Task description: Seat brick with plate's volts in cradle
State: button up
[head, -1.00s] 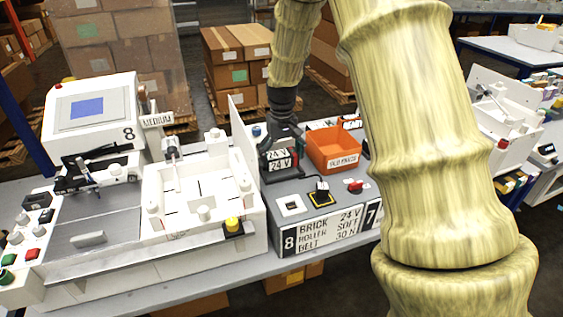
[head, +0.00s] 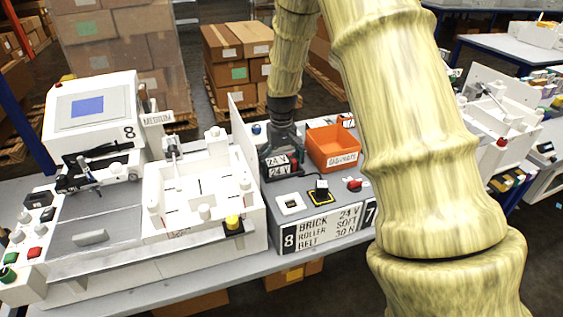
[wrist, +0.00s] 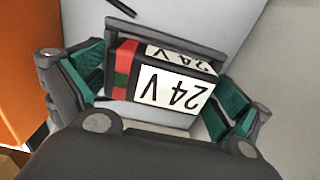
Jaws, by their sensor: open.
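The plate (head: 327,229) on the front of the grey stand reads BRICK 24 V, ROLLER SOFT, BELT 30 N, beside a number 8. A dark brick labelled 24 V (head: 279,170) stands on top of that stand at the back left. In the wrist view the 24 V brick (wrist: 165,85) has white labels and a red and green end. My gripper (wrist: 160,92) is open, with its teal-padded fingers on either side of the brick and gaps showing. In the head view my gripper (head: 283,160) is down at the brick. I cannot make out the cradle for certain.
An orange bin (head: 334,148) stands close to the right of the brick. A tall white panel (head: 243,145) rises close on the left, beside the white machine (head: 200,190). A black plug (head: 321,188) and a red switch (head: 354,185) sit in front.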

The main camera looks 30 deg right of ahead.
aim_at(282, 160)
notch_tip(282, 160, up, 12)
jog(key=b, duration=0.2)
dwell(0.5)
dwell(0.4)
